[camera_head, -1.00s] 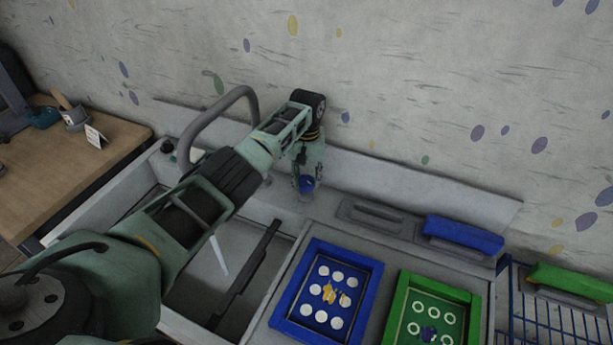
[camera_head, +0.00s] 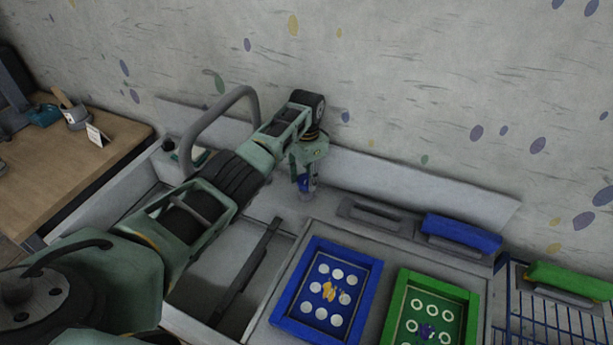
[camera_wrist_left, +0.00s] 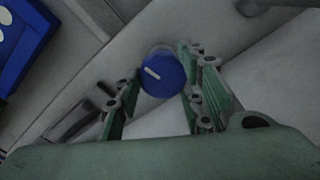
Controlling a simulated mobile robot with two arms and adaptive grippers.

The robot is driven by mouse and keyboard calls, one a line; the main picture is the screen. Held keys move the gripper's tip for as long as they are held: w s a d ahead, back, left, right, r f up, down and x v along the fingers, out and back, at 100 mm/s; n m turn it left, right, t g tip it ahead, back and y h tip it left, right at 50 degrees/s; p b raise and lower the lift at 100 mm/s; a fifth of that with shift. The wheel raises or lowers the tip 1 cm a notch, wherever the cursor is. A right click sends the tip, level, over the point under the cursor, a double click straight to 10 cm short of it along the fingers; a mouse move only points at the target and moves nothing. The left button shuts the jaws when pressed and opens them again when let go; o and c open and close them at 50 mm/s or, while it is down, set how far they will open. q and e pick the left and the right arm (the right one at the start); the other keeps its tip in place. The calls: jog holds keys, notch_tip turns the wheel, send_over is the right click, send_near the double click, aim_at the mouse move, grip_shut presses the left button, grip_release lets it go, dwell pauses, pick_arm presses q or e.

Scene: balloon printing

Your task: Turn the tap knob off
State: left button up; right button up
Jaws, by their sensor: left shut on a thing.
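The blue tap knob (camera_head: 303,184) stands on the sink's back ledge, to the right of the grey curved tap spout (camera_head: 207,120). In the left wrist view the knob (camera_wrist_left: 163,78) shows a white mark slanting across its round top. My left gripper (camera_wrist_left: 160,86) is shut on the knob, with one green finger on each side. In the head view the gripper (camera_head: 305,175) comes down on the knob from above and partly hides it. No water stream shows in the visible part of the sink basin (camera_head: 215,270). My right gripper is out of view.
A blue-framed screen (camera_head: 372,285) and a green-framed screen (camera_head: 400,310) lie right of the basin. A grey-handled tool (camera_head: 375,212) and a blue-handled one (camera_head: 463,232) lie behind them. A blue wire rack (camera_head: 550,318) stands at right, a wooden table (camera_head: 50,180) at left.

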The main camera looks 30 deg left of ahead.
aim_at(307, 180)
pick_arm(q)
jog(key=shift+d+m, duration=0.2)
jog(key=shift+m, duration=1)
jog(key=shift+s+f, duration=0.1)
jog(key=o, duration=1.1)
jog(key=shift+a+r, duration=0.1)
jog(key=shift+r, duration=0.3)
notch_tip(307, 180, up, 11)
jog(key=shift+r, duration=0.2)
jog(key=shift+f, duration=0.1)
